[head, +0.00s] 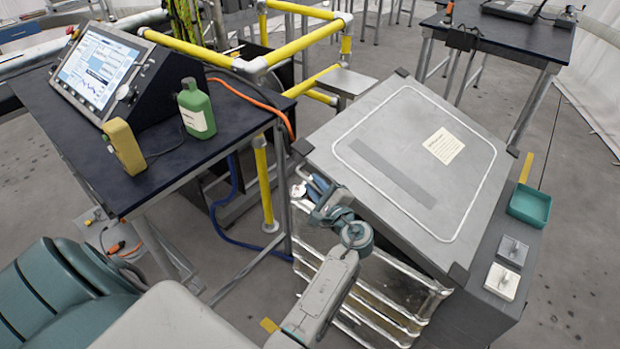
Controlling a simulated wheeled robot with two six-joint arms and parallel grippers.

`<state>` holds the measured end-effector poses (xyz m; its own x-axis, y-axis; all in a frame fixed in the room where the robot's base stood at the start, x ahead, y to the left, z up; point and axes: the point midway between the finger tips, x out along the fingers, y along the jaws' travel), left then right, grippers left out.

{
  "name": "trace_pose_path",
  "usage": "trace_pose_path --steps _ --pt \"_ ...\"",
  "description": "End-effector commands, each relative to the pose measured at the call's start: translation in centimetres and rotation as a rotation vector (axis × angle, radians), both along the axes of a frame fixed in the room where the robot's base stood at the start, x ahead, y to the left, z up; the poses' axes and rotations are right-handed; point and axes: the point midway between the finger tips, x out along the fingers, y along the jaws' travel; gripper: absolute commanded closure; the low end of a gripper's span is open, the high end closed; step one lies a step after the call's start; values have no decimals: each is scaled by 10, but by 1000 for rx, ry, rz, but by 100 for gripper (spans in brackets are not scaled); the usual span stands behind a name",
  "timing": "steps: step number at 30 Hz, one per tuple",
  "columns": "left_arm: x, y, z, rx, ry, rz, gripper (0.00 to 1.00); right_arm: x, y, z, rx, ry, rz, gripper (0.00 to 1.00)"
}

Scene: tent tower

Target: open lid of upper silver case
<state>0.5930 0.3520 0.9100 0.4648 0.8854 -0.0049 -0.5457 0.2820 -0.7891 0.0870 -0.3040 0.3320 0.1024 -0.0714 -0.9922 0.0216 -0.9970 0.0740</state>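The upper silver case shows its grey lid (375,130) right of centre, with a white outline, a dark grey strip and a cream label. Its corners are dark. Shiny ribbed silver sides (375,290) show below the lid's near edge. I cannot tell whether the lid is raised at all. My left gripper (318,192) is at the lid's near left edge, beside the silver side. Its fingers are small and partly hidden by my wrist, so I cannot tell whether they are open or touch the case. My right gripper is not in view.
A dark table (165,165) at left holds a monitor (95,68), a green bottle (196,108) and a yellow device (123,146). Yellow rails (300,45) stand behind. A teal tray (530,206) sits right of the lid. Another table (490,35) is at the back right.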

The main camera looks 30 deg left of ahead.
Motion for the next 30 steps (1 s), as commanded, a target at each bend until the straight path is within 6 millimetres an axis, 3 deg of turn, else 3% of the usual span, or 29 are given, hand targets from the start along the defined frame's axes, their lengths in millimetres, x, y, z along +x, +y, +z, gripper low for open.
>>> trace_pose_path --steps 7,10,17,30 --pt "0 0 0 0 0 0 82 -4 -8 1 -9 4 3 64" --pt "0 0 0 0 0 0 100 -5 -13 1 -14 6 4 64" --pt "1 0 3 4 -3 -1 100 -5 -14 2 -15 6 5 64" --pt "2 8 18 36 -12 -4 100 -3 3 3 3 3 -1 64"
